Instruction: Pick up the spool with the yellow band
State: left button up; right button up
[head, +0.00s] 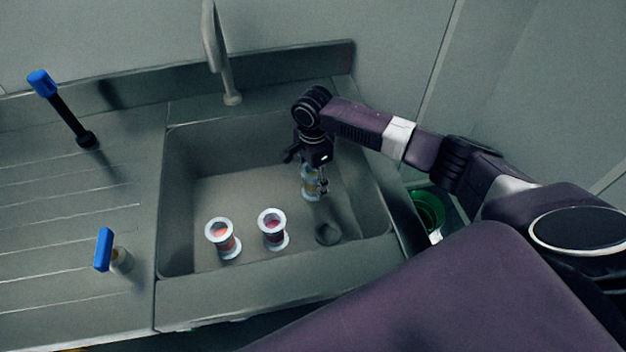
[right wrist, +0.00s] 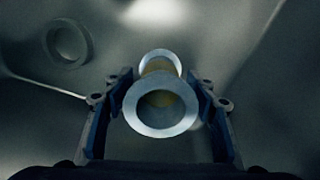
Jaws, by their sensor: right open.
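The spool with the yellow band (head: 311,183) stands in the sink, partly hidden by my right gripper (head: 318,178). In the right wrist view this spool (right wrist: 160,105) has pale flanges and a yellowish middle. The right gripper (right wrist: 160,118) is open, with one finger on each side of the spool. I cannot tell whether the fingers touch it. A spool with an orange-red band (head: 223,238) and a spool with a dark pink band (head: 272,229) stand to the left in the sink. My left gripper is not in view.
The sink (head: 190,200) has raised walls, a drain (head: 327,234) and a faucet (head: 222,60) behind it. On the left drainboard (head: 60,215) stand a blue-topped black tool (head: 65,110) and a blue-headed brush-like item (head: 105,250). A green bin (head: 428,208) is right of the sink.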

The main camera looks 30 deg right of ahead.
jog(key=shift+f, duration=0.95)
jog(key=shift+c, duration=0.3)
jog(key=c, duration=1.3)
jog(key=shift+r, duration=0.2)
